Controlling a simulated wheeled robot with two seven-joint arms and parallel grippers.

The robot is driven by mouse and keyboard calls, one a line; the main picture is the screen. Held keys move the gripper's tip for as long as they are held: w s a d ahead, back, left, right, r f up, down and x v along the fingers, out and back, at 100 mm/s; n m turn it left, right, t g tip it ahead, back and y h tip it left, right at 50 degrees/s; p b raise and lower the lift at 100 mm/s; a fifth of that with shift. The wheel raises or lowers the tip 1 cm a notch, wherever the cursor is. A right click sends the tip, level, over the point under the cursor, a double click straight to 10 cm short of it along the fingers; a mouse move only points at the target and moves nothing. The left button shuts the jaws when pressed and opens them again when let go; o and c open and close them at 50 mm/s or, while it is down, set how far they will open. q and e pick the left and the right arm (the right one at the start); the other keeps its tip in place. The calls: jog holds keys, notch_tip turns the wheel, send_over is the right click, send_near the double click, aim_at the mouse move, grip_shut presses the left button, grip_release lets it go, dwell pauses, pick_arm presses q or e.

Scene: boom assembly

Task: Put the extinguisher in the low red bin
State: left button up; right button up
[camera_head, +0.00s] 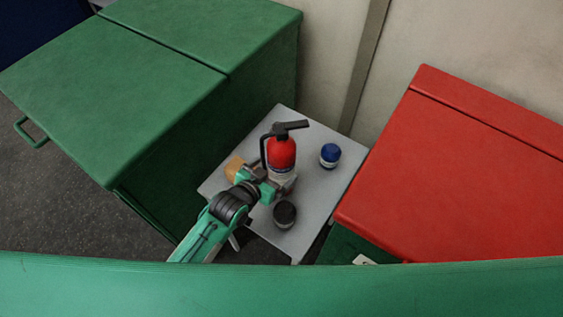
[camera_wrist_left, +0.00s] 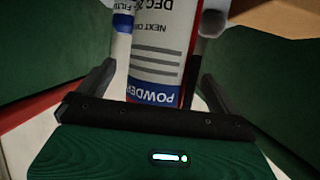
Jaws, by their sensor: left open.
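The red extinguisher (camera_head: 281,153), with a black handle and hose, stands upright on the small grey table (camera_head: 312,125). In the left wrist view its label (camera_wrist_left: 157,50) fills the middle, and its top and base are out of frame. My left gripper (camera_head: 279,184) is at the extinguisher's lower body. Its open fingers stand on either side of the body in the left wrist view (camera_wrist_left: 155,85), with gaps visible. The red bin (camera_head: 465,170) is at the right with its lid shut. My right gripper is not in view.
A blue-and-white jar (camera_head: 330,155), a dark round can (camera_head: 285,214) and a tan object (camera_head: 234,168) stand on the table near the extinguisher. A large green bin (camera_head: 130,95) with a shut lid is at the left. A wall is behind.

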pick_arm(q)
jog(key=shift+x, duration=1.4)
jog(key=shift+r, duration=0.1)
jog(key=c, duration=2.1)
jog(key=shift+w+r, duration=0.2)
jog(key=shift+r, duration=0.05)
grip_shut()
jog(key=shift+r, duration=0.1)
